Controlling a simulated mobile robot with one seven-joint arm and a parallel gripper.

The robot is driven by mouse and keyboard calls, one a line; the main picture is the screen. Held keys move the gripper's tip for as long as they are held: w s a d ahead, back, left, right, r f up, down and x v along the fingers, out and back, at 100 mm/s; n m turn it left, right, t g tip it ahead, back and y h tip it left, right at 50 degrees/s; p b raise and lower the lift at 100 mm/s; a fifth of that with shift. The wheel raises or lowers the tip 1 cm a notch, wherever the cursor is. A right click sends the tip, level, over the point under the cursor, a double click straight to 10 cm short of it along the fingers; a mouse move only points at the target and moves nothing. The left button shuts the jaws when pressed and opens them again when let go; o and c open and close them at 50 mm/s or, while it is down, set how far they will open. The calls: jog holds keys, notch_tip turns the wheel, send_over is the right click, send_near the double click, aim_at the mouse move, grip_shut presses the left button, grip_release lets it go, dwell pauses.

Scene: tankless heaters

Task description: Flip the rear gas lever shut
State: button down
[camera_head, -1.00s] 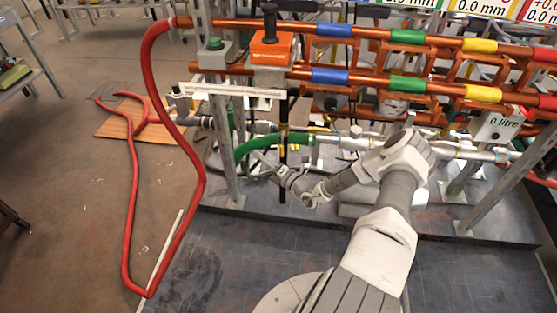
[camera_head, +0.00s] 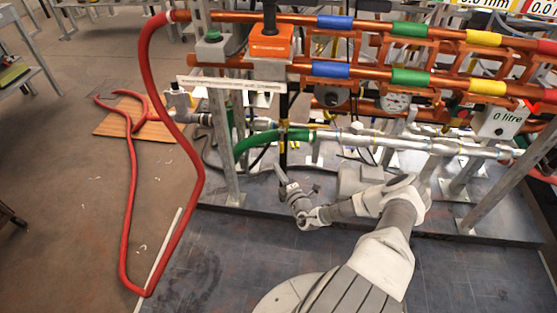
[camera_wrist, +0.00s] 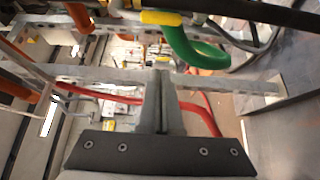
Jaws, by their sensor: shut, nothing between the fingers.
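My gripper (camera_head: 280,171) is in front of the pipe rack, below the green hose (camera_head: 262,143) and close to the black vertical post. In the wrist view my gripper (camera_wrist: 161,74) has its two fingers together, with nothing between them. A yellow piece (camera_wrist: 161,18), possibly a lever handle, shows above the fingertips in the wrist view, beside the green hose (camera_wrist: 190,48). The fingers appear apart from it. I cannot tell for sure which part is the rear gas lever. Small yellow parts (camera_head: 283,136) show near the hose end in the head view.
Silver pipes (camera_head: 370,141) run rightward from the green hose. Orange pipes (camera_head: 430,75) with coloured bands, a gauge (camera_head: 396,102) and an orange box (camera_head: 270,42) are above. A red hose (camera_head: 190,150) loops at left. The dark floor in front is clear.

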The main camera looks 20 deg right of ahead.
aim_at(282, 141)
jog(key=w+b, duration=0.4)
jog(key=w, duration=0.6)
jog(key=shift+s+d, duration=0.3)
jog(key=shift+d, duration=0.35)
jog(key=shift+s+d, duration=0.3)
jog(key=shift+d, duration=0.3)
jog(key=shift+s+d, duration=0.3)
jog(key=shift+d, duration=0.35)
jog(key=shift+d, duration=0.15)
jog(key=shift+s, duration=0.15)
